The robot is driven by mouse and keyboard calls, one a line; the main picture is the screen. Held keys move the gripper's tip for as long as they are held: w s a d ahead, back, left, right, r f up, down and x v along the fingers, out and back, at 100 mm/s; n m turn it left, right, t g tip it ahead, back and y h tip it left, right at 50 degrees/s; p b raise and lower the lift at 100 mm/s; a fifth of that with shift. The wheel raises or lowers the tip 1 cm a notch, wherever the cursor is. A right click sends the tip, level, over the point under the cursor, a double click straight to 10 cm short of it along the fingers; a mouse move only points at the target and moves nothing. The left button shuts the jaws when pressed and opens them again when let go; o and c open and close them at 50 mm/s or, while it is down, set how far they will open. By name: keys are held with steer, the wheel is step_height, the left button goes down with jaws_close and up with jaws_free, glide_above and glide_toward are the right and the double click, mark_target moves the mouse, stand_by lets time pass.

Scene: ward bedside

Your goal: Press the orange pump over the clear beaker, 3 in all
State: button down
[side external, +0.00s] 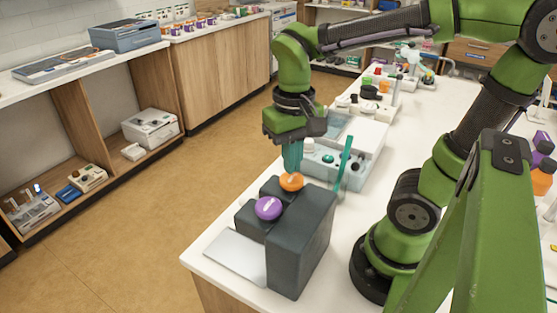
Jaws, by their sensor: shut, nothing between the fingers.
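The orange pump (291,182) is a round orange cap on a dark grey dispenser block (302,243), beside a purple cap (268,208). My gripper (292,170) points down with its teal fingers shut and empty, directly above the orange cap. The fingertips look at or just above the cap's top; I cannot tell whether they touch. I cannot make out the clear beaker in this view; the side of the dispenser facing away is hidden.
A pale flat plate (236,257) lies at the dispenser's foot, near the white table's edge. Behind stands a light blue-grey box (340,170) with an upright teal strip (344,164). Small bottles and items crowd the far table. Orange and purple bottles (543,177) stand at right.

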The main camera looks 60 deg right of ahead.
step_height(320, 180, up, 6)
stand_by(0.5)
steer(key=shift+w+f+n+t, duration=0.7)
steer(key=shift+w+f+t, duration=0.1)
steer(key=shift+f+t, duration=0.15)
steer(key=shift+w+f+t+y, duration=0.15)
steer(key=shift+f+t+y, duration=0.2)
steer(key=shift+t, duration=0.3)
steer(key=t, duration=0.1)
steer(key=t+y, duration=0.1)
steer(key=t, duration=0.1)
steer(key=shift+f+n, duration=0.25)
steer(key=shift+n, duration=0.15)
steer(key=shift+s+t, duration=0.45)
steer(key=shift+t, duration=0.05)
steer(key=shift+r, duration=0.15)
